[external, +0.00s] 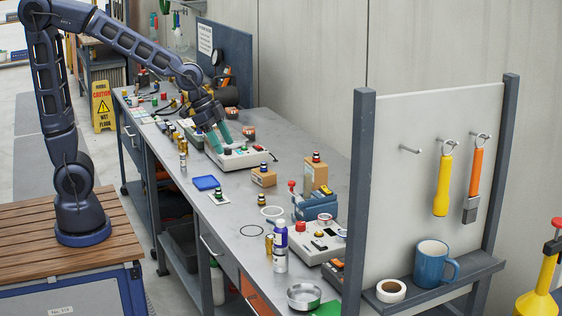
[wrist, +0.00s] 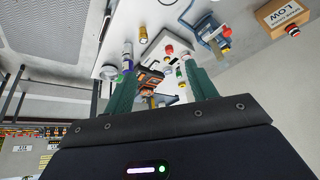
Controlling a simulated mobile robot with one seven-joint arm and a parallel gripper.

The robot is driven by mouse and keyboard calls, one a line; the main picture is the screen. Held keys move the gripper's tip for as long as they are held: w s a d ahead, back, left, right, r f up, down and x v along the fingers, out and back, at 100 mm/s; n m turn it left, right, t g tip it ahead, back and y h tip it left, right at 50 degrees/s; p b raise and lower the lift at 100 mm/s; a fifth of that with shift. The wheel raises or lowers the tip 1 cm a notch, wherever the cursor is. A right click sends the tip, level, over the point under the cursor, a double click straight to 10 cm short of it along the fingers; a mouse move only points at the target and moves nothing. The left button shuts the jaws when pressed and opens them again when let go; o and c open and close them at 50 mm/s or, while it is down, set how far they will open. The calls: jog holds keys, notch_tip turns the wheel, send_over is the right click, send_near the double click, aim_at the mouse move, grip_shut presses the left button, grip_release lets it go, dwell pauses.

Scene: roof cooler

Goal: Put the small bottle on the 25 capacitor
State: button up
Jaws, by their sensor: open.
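I cannot read which part is the 25 capacitor. Gold-coloured cylinders that may be capacitors stand at the bench's left edge (external: 183,147) and near the front (external: 269,245). A blue and white bottle (external: 280,236) stands near the front of the bench. A shorter white and grey container (external: 280,261) is just in front of it. Which one is the small bottle is unclear. My gripper (external: 219,140) has teal fingers, apart and pointing down over a pale control box (external: 240,155) with buttons. In the wrist view my gripper (wrist: 160,70) shows nothing held between its fingers.
The bench (external: 235,215) is crowded. A blue tray (external: 206,183), cardboard boxes (external: 263,177), a blue device (external: 316,206), a second control box (external: 318,243) and a metal dish (external: 304,296) stand on it. Bare surface shows mid-bench.

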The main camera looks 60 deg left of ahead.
jog(key=s+a+r+n+y, duration=0.1)
jog(key=s+a+n, duration=0.3)
jog(key=s+a, duration=0.5)
jog(key=s+a+r+n+y, duration=0.2)
jog(key=s+a+r+n, duration=0.2)
jog(key=s+a, duration=0.6)
jog(key=a, duration=0.4)
jog(key=shift+a, duration=0.2)
